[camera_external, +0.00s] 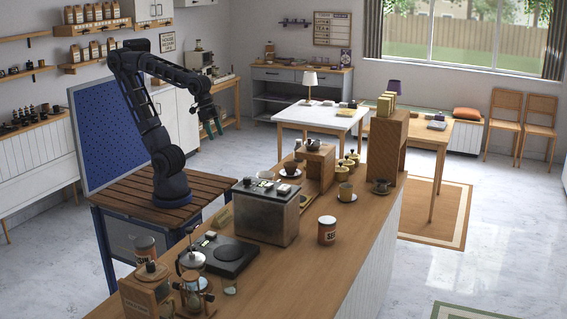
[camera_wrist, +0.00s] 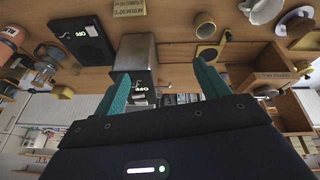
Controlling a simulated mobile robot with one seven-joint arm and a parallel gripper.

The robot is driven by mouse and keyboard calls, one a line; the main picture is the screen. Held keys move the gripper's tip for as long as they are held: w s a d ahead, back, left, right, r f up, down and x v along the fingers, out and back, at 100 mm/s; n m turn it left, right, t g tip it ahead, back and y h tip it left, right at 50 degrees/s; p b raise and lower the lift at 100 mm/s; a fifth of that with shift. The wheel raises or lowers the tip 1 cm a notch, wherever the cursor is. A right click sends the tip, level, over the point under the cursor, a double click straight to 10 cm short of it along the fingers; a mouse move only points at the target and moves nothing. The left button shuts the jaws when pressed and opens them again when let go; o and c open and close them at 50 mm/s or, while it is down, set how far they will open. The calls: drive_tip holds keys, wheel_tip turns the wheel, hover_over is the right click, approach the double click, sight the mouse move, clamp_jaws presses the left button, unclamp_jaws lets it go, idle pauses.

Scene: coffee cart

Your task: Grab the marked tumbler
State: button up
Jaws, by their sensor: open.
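My gripper (camera_external: 212,124) is up in the air above the back side of the coffee counter, with its teal fingers apart and nothing between them. The fingers also show in the wrist view (camera_wrist: 160,88), spread wide in front of the counter, well short of any cup. No mark on any tumbler can be made out.
A wooden riser (camera_external: 315,163) and tall wooden block (camera_external: 388,142) stand farther back. The counter's front right is bare.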

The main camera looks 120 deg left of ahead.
drive_tip(key=w+d+n+g+h, duration=0.1)
drive_tip(key=w+d+n, duration=0.1)
drive_tip(key=w+d, duration=0.4)
drive_tip(key=w+d+n, duration=0.2)
drive_tip(key=w+d, duration=0.1)
drive_tip(key=w, duration=0.5)
drive_tip(key=n+g+h, duration=0.3)
drive_tip(key=n, duration=0.9)
hover_over(227, 294)
drive_tip(key=a, duration=0.5)
wheel_tip(227, 294, down, 23)
drive_tip(key=shift+s+a+x, duration=0.15)
drive_tip(key=shift+x, duration=2.4)
drive_tip(key=shift+s+a+x, duration=0.1)
drive_tip(key=shift+s+x, duration=0.05)
drive_tip(key=shift+x, duration=2.45)
drive_tip(key=shift+f, duration=0.1)
drive_tip(key=c, duration=1.1)
